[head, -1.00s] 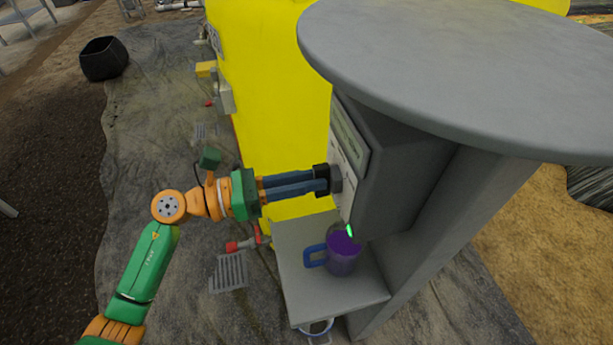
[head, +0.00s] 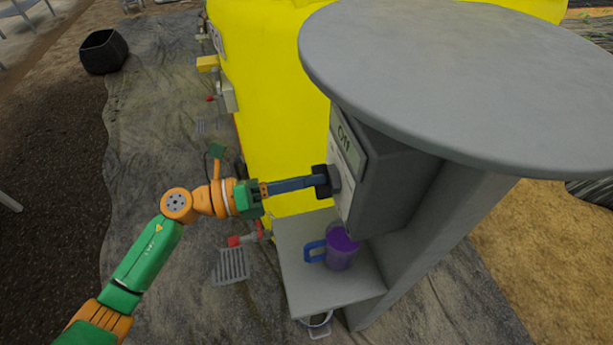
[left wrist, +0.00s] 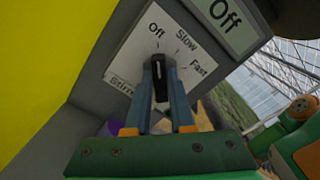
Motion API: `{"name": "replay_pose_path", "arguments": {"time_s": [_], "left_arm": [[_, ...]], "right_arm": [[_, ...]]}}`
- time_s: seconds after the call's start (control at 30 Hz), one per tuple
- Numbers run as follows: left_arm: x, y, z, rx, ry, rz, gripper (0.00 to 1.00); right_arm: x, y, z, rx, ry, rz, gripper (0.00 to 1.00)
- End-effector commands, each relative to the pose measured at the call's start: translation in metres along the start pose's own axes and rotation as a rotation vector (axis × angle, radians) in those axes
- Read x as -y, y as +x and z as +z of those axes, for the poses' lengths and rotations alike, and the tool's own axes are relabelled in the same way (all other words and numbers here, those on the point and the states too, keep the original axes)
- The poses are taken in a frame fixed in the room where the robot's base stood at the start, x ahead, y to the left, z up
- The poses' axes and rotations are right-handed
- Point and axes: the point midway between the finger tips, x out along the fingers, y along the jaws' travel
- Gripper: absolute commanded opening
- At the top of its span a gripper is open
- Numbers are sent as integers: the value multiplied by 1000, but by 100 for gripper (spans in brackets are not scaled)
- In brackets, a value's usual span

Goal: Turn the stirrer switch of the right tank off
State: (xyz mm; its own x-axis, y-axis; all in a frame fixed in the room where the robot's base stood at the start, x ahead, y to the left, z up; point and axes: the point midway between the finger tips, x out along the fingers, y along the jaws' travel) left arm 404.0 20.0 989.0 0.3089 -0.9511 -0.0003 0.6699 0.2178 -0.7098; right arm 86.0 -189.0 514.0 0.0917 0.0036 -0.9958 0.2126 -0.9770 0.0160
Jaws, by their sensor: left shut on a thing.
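The stirrer switch is a dark knob (left wrist: 161,80) on a white plate (left wrist: 132,62) marked Off, Slow and Fast. In the left wrist view it points at the Off mark. The display (left wrist: 222,22) above the plate reads "Off", and it also shows in the head view (head: 347,146). The plate sits on a grey control box (head: 388,180) beside a yellow tank (head: 270,110). My left gripper (head: 323,182) is shut on the knob, with one finger on each side of it. My right gripper is out of view.
A round grey top (head: 450,70) overhangs the control box. Below the box, a grey shelf (head: 300,285) holds a jug of purple liquid (head: 342,248) with a blue handle. A red-handled valve (head: 238,240) sits low by the tank.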

Motion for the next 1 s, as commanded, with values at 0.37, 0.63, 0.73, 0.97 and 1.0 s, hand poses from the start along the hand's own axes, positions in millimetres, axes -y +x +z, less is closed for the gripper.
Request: {"name": "replay_pose_path", "arguments": {"time_s": [0.37,0.63,0.73,0.97,1.0], "left_arm": [[0,0,1,3,-13,-1,0],[0,0,1,2,-13,-1,52],[0,0,0,2,-12,-1,52],[-4,-14,-3,1,-13,4,52],[-5,-24,-4,-1,-11,4,52]], "right_arm": [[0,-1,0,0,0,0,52],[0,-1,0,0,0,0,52],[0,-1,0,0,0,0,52],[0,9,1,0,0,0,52],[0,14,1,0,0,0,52]]}}
